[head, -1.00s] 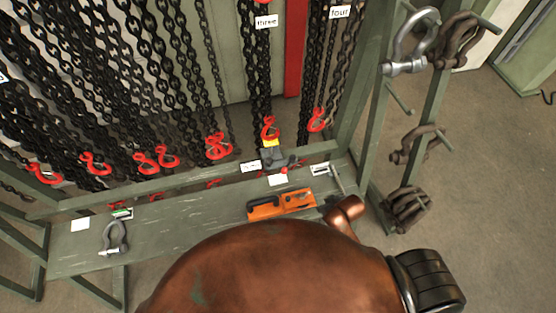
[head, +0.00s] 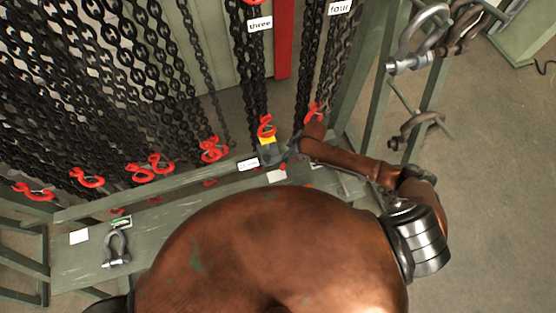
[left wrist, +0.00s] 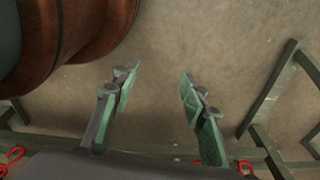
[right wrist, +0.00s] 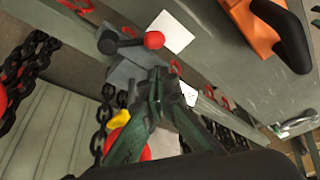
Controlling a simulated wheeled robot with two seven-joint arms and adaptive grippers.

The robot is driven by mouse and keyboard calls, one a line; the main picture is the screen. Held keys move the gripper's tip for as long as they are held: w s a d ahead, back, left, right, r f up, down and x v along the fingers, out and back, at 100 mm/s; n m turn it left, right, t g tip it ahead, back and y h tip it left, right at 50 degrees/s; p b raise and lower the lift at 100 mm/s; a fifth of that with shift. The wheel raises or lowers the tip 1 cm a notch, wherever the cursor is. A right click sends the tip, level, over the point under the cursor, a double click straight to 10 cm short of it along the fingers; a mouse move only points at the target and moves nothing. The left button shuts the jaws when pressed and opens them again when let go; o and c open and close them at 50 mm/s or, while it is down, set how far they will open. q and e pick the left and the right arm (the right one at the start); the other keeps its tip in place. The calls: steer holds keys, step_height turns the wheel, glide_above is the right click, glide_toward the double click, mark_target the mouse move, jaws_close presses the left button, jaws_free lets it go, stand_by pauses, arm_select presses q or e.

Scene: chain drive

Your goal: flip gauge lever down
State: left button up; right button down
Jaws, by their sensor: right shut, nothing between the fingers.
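The gauge is a small grey block (head: 271,154) on the bench beam below chain three, with yellow at its top. In the right wrist view the grey gauge body (right wrist: 124,76) carries a dark lever ending in a red ball knob (right wrist: 154,40). The lever lies across the body, sticking out toward the white card. My right gripper (right wrist: 160,84) is shut and empty, its tips close in front of the gauge body; whether they touch cannot be told. In the head view it is small, right beside the gauge. My left gripper (left wrist: 158,84) is open and empty over the floor.
Black chains with red hooks (head: 213,150) hang behind the beam. A shackle (head: 117,248) lies on the green bench (head: 75,268). An orange tool (right wrist: 252,30) lies on the bench near the gauge. Shackles (head: 416,128) hang on the right-hand rack.

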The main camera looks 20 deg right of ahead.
glide_above(281, 166)
step_height(281, 166, down, 5)
steer(key=shift+d+f+p, duration=0.1)
steer(key=shift+p, duration=0.2)
steer(key=x, duration=0.3)
steer(key=shift+w+f, duration=0.15)
steer(key=shift+f, duration=0.35)
steer(key=shift+a+f, duration=0.2)
steer(key=shift+f, duration=0.05)
arm_select(q)
steer(key=shift+s+r, duration=0.15)
steer(key=shift+s, duration=0.35)
steer(key=shift+s+r, duration=0.15)
steer(key=shift+s, duration=0.35)
steer(key=shift+w+f, duration=0.1)
